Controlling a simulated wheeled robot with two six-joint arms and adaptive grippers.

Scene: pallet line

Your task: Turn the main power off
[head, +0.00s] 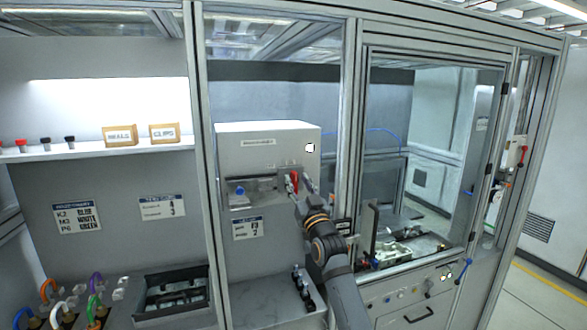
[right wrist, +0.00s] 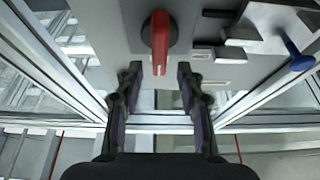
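A red switch handle (head: 294,181) is on the front of a white cabinet (head: 262,148) behind the glass-framed line. In the right wrist view the red handle (right wrist: 160,42) stands lengthwise up and down in the picture on a dark round base. My right gripper (head: 303,187) is close to the handle in the head view, partly covering the area around it. In the right wrist view my right gripper (right wrist: 158,78) has its two dark fingers apart, with the handle's lower end at the gap between them. Contact cannot be told. My left gripper is not in view.
A blue knob (head: 239,190) and a label plate (head: 247,228) are on the cabinet left of the handle. Aluminium frame posts (head: 350,110) stand to the right. A small shelf (head: 270,290) with dark plugs lies below. Another red-handled box (head: 514,152) is at the far right.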

